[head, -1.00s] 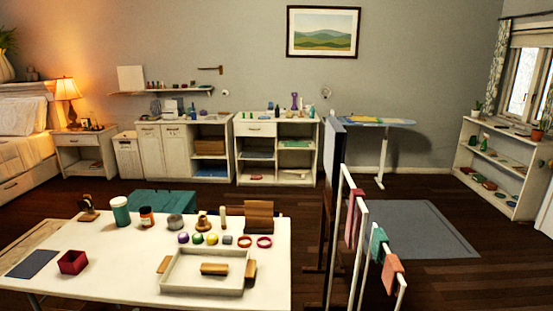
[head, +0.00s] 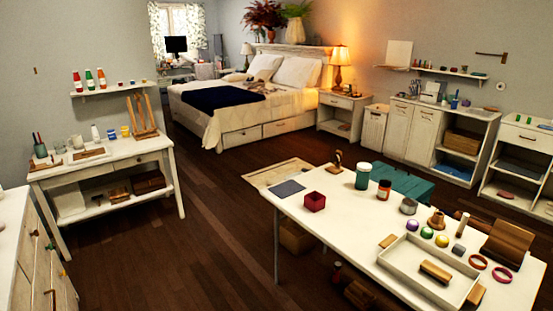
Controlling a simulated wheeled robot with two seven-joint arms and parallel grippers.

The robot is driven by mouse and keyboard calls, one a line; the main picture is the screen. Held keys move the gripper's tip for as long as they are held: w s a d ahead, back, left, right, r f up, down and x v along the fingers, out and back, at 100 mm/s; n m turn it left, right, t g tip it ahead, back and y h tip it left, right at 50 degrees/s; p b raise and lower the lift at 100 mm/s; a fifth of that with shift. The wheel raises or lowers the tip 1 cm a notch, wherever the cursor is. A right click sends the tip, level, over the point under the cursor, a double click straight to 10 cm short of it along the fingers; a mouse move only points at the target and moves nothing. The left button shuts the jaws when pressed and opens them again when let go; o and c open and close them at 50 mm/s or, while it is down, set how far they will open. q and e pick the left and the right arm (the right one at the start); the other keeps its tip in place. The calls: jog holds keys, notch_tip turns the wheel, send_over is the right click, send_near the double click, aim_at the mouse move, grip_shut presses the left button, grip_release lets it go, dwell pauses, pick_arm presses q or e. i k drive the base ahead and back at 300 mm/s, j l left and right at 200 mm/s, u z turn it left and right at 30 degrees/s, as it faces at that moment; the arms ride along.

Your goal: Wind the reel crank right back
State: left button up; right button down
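I cannot make out a reel crank for certain in this view. A dark bar-shaped fitting (head: 491,56) is on the back wall at the upper right, with a small round pale fitting (head: 500,86) below it; both are too small to identify. A small brown wooden item on a stand (head: 338,160) is at the far left end of the white table (head: 330,192); its details are unclear. Neither of my grippers is in view.
The table carries a dark red box (head: 314,201), jars and a white tray (head: 404,247). A teal chest (head: 402,184) stands behind it. A desk (head: 120,152) is at left, a bed (head: 215,112) at the back. Dark floor (head: 190,240) lies open between desk and table.

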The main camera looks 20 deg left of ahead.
aim_at(335, 158)
jog(key=i+j, duration=0.3)
jog(key=i, duration=0.25)
jog(key=i+j+z, duration=0.15)
jog(key=i+j, duration=0.15)
jog(key=i, duration=0.2)
